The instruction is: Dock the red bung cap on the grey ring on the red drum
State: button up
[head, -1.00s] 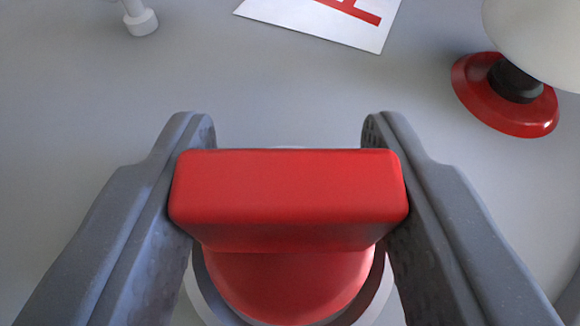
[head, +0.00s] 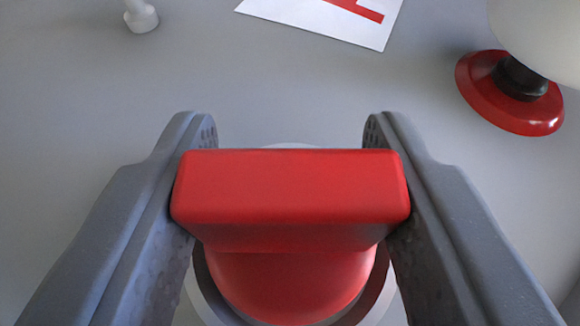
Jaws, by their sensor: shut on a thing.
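The red bung cap (head: 290,195) has a wide block-shaped grip on top and a round red body below. My gripper (head: 290,188) is shut on the block, one grey finger on each side. The grey ring (head: 376,300) shows as a pale rim around the lower part of the cap, with a small piece above the block's far edge. The cap hides most of the ring. From this angle I cannot tell whether the cap touches the ring or hovers over it. The red drum cannot be made out.
A grey surface spreads around the gripper, clear on the left. A white card with a red mark (head: 310,20) lies at the top. A red round base with a black neck and pale top (head: 490,100) stands at upper right. A small white fitting (head: 141,18) is at upper left.

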jog(key=shift+f, duration=0.4)
jog(key=o, duration=0.7)
jog(key=shift+p+v, duration=0.45)
jog(key=shift+v, duration=0.7)
jog(key=shift+p+v, duration=1.9)
jog(key=shift+v, duration=2.45)
